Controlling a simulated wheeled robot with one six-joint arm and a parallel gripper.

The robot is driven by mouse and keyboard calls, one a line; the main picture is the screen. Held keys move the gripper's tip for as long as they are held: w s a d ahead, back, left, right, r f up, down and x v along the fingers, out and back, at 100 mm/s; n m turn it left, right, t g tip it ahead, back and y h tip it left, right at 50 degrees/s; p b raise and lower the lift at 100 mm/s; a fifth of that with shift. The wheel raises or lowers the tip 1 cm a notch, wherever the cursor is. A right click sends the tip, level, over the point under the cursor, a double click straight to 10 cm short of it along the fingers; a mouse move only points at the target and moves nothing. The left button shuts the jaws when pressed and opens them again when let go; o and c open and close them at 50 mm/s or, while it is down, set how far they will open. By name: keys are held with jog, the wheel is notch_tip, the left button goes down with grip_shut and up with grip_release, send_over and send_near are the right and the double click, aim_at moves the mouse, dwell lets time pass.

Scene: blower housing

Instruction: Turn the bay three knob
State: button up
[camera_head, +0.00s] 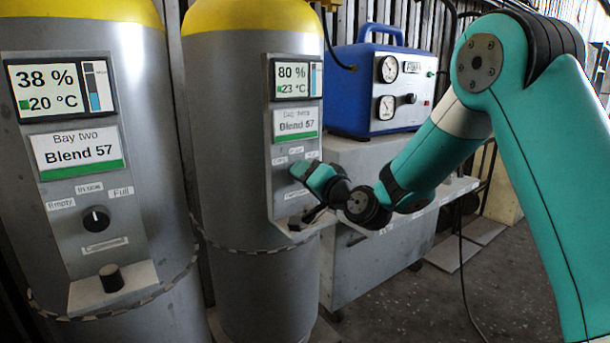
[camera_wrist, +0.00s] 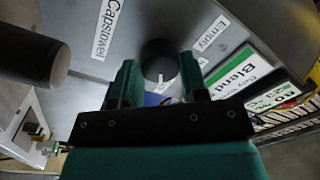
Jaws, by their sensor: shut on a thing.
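The bay three panel (camera_head: 284,185) is on the grey cylinder right of bay two. Its display reads 80 % and 23 °C, above a "Blend 57" label with a green stripe. My gripper (camera_head: 303,172) reaches the panel from the right and hides the knob in the head view. In the wrist view, the dark round knob (camera_wrist: 158,57) sits between the two green fingers of my gripper (camera_wrist: 160,84), which is shut on it. A small white mark shows on the knob. An "Empty" label (camera_wrist: 209,34) is beside it.
A dark cylindrical peg (camera_wrist: 32,52) juts out near my gripper in the wrist view. Bay two has its own knob (camera_head: 96,219) and a lower peg (camera_head: 111,278). A blue gauge box (camera_head: 380,85) stands on a grey cabinet (camera_head: 345,185) behind.

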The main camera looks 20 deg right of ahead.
dwell(0.3)
jog(key=o, duration=0.9)
jog(key=b+v, duration=1)
jog(key=v, duration=0.7)
jog(key=shift+s+f+b, duration=0.1)
jog(key=shift+s+b, duration=0.15)
jog(key=shift+b, duration=0.15)
